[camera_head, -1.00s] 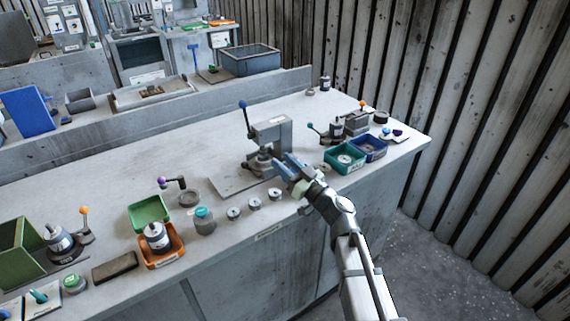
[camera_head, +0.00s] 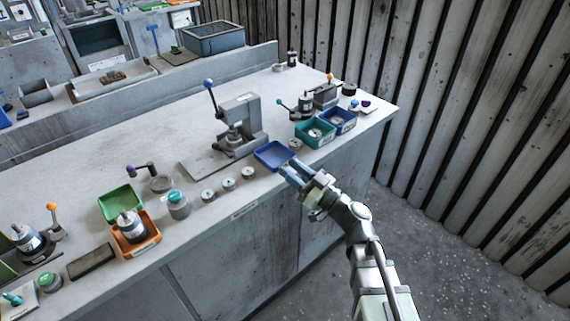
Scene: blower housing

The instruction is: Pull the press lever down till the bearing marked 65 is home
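The grey press (camera_head: 243,122) stands on a flat plate in the middle of the bench. Its lever (camera_head: 213,100), tipped with a blue knob, points up and leans slightly left. A round metal part (camera_head: 234,140) sits under the press head; no marking is readable and I cannot tell how deep it sits. My gripper (camera_head: 286,171) is at the bench's front edge, right of the press and well below the lever knob. Its fingertips are at the near edge of a blue tray (camera_head: 272,154); contact and finger gap are unclear. The fingers are apart from the lever.
Several small metal rings (camera_head: 228,184) lie left of the tray, with a teal-capped jar (camera_head: 178,205). A teal bin (camera_head: 315,134) and a blue bin (camera_head: 338,121) stand to the right. An orange tray (camera_head: 136,242) is at the left. The bench behind the press is clear.

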